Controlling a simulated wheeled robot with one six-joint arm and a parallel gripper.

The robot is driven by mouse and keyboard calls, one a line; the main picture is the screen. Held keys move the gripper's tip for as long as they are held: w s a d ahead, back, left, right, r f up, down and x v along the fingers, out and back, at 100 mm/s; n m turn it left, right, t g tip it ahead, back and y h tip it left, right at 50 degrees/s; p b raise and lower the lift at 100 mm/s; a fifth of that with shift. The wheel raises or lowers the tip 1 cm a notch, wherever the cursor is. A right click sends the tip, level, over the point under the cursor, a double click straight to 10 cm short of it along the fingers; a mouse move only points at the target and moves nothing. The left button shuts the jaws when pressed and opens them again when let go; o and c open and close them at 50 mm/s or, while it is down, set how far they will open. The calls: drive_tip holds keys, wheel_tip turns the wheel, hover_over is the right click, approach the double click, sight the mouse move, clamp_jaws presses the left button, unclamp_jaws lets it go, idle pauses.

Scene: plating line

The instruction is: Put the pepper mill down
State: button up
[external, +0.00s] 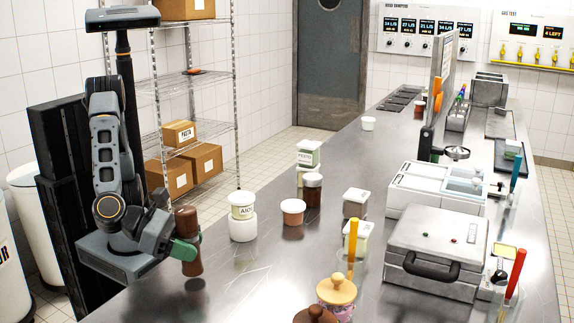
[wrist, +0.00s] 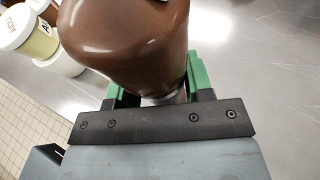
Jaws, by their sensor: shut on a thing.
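The pepper mill (external: 188,228) is brown and stands upright in my gripper (external: 186,250) at the left edge of the steel counter. Its lower end shows just below the green fingers; I cannot tell whether it touches the counter. In the wrist view the mill's glossy brown body (wrist: 125,40) fills the upper middle. The green fingers of my gripper (wrist: 160,92) close on it from both sides, and its narrow part is mostly hidden behind the gripper's dark plate.
The steel counter (external: 240,285) is bare in front and right of the mill. An AIOLI tub (external: 242,205) on a white tub, a brown tub (external: 293,211) and a dark jar (external: 312,190) stand to the right. A grill press (external: 437,250) and lidded jars stand farther right.

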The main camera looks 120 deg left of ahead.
drive_tip(key=shift+f, duration=0.8)
drive_tip(key=shift+f, duration=0.2)
drive_tip(key=o, duration=1.1)
drive_tip(key=shift+c, duration=0.2)
